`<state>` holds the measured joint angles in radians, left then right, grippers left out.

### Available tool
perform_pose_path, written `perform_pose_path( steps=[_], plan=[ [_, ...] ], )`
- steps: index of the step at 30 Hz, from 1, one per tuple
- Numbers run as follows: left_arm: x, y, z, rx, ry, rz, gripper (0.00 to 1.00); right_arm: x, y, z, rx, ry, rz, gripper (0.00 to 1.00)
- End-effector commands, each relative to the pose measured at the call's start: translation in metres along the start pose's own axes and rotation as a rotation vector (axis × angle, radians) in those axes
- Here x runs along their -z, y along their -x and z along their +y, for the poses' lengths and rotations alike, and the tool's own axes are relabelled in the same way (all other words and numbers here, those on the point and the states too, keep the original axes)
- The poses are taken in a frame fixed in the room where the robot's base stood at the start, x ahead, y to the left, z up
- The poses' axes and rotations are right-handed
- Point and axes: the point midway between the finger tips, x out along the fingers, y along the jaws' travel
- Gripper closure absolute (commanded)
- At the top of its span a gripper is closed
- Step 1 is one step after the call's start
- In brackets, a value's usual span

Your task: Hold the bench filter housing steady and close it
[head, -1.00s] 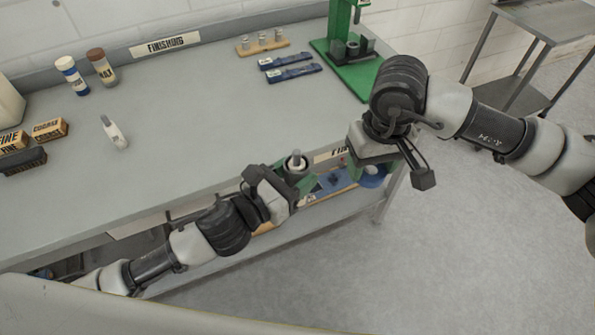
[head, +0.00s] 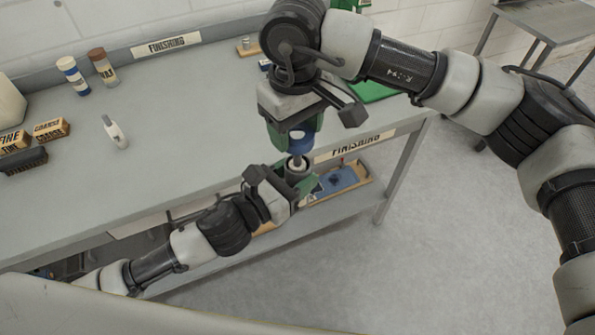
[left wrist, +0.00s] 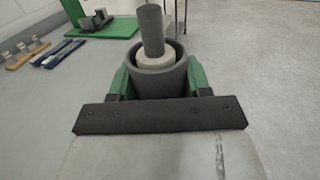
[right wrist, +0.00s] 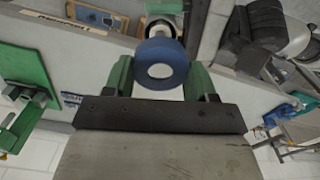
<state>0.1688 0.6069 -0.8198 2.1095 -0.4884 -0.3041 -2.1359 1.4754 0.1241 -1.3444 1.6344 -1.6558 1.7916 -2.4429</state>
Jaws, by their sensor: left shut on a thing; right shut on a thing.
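The filter housing (head: 297,172) is a dark grey, open-topped cup beyond the bench's front edge; it also shows in the left wrist view (left wrist: 160,83). Inside it is a pale round filter piece (left wrist: 156,63) with a dark grey rod (left wrist: 151,28) standing up from it. My left gripper (head: 290,182) is shut around the housing, its green fingers on either side. My right gripper (head: 297,133) is shut on a blue ring-shaped cap (right wrist: 160,63) with a pale centre. The cap (head: 299,145) is held just above the housing, apparently close to the rod's top; contact is unclear.
The grey bench (head: 190,130) carries bottles (head: 72,75), labelled boxes (head: 50,129) and a white tube (head: 115,132). A wooden tray with a blue mat (head: 338,180) lies on the lower shelf. A green stand (right wrist: 25,85) is partly hidden behind my right arm. Open floor lies right.

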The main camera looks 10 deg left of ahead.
Motion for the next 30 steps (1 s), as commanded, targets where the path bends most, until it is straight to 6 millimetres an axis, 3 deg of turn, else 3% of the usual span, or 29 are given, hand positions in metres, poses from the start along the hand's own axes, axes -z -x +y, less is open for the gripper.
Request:
perform_pose_path(
  steps=[15, 30],
  plan=[
    [-0.001, 0.0, 0.0, 0.0, 0.0, -0.002, 1.0, 0.0, -0.038, 0.0, 0.001, -0.001, -0.001, 0.66],
    [-0.001, 0.0, 0.0, 0.0, 0.0, -0.002, 1.0, -0.001, -0.039, 0.0, -0.001, -0.001, 0.001, 0.66]
  ],
)
